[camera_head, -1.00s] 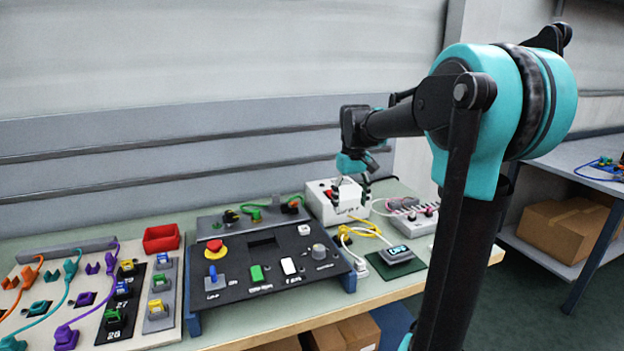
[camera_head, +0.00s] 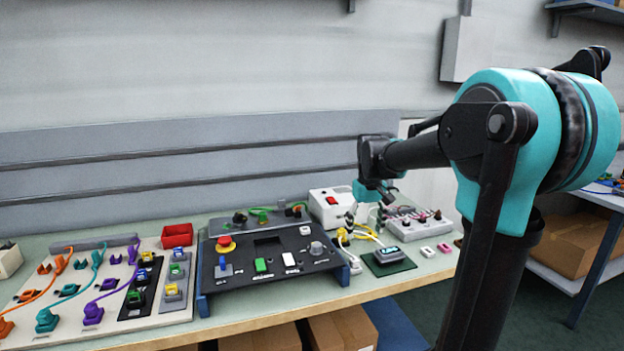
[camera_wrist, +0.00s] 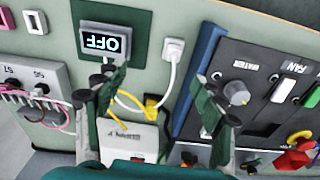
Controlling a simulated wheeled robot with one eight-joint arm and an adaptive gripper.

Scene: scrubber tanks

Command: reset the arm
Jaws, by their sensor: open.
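My arm reaches over the bench, and my gripper (camera_head: 366,212) hangs above its back right part, near the white box with a red switch (camera_head: 331,206). In the wrist view my gripper (camera_wrist: 164,95) has its two dark green fingers spread wide with nothing held between them. Behind the fingers, yellow and white cables (camera_wrist: 135,108) and the white box (camera_wrist: 128,141) show. The gripper looks clear of the bench, but its exact height is hard to judge.
A black control panel (camera_head: 243,284) with knobs and buttons stands left of the gripper. A small display reading OFF (camera_wrist: 105,42) sits on a dark green mat (camera_head: 405,264). A red bin (camera_head: 177,236) and a cable board (camera_head: 160,312) lie further left.

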